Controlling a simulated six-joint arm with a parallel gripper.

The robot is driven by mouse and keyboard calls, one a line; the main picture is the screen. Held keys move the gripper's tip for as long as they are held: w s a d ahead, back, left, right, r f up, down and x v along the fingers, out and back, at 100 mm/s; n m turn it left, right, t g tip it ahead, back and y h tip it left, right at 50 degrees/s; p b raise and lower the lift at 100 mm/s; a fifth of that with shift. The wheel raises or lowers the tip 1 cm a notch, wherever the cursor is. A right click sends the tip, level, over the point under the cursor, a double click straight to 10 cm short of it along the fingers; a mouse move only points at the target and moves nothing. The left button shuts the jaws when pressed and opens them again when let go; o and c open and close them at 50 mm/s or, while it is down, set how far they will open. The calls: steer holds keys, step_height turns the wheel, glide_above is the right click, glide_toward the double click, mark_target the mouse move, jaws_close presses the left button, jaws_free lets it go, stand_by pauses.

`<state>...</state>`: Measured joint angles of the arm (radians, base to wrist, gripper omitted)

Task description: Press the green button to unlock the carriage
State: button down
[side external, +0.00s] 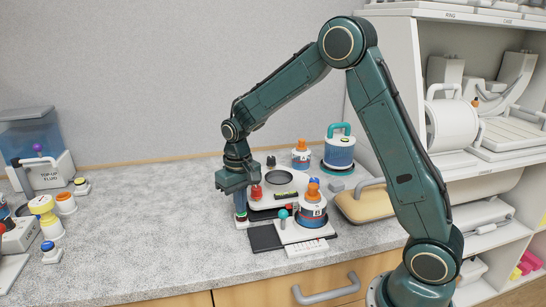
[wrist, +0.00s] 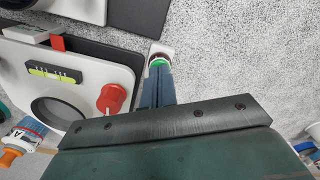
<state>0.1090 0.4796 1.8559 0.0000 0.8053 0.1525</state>
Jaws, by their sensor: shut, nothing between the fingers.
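The green button (wrist: 158,61) sits on a small white base (wrist: 161,50) in the wrist view. My gripper (wrist: 158,72) is shut and empty, its fingertips pointing at the button and overlapping part of it. I cannot tell whether they touch it or hover just above. In the side view my gripper (side external: 240,214) points down beside the white apparatus (side external: 262,203), its tips over the small white base (side external: 242,225); the button is mostly hidden there. I cannot tell which part is the carriage.
A red knob (wrist: 112,97) stands close to the left of my fingers in the wrist view, near a green level (wrist: 52,75). A joystick unit (side external: 300,232) and labelled jars (side external: 312,208) stand to the right in the side view.

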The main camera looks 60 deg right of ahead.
steer(key=shift+r, duration=3.45)
steer(key=s+a+r+n+t, duration=0.1)
steer(key=s+a+r+t, duration=0.2)
steer(key=s+r, duration=0.7)
steer(key=s+a+n+t, duration=0.1)
steer(key=s+n+t, duration=0.1)
steer(key=s, duration=1.4)
steer(key=shift+a+t, duration=0.3)
steer(key=shift+a, duration=0.1)
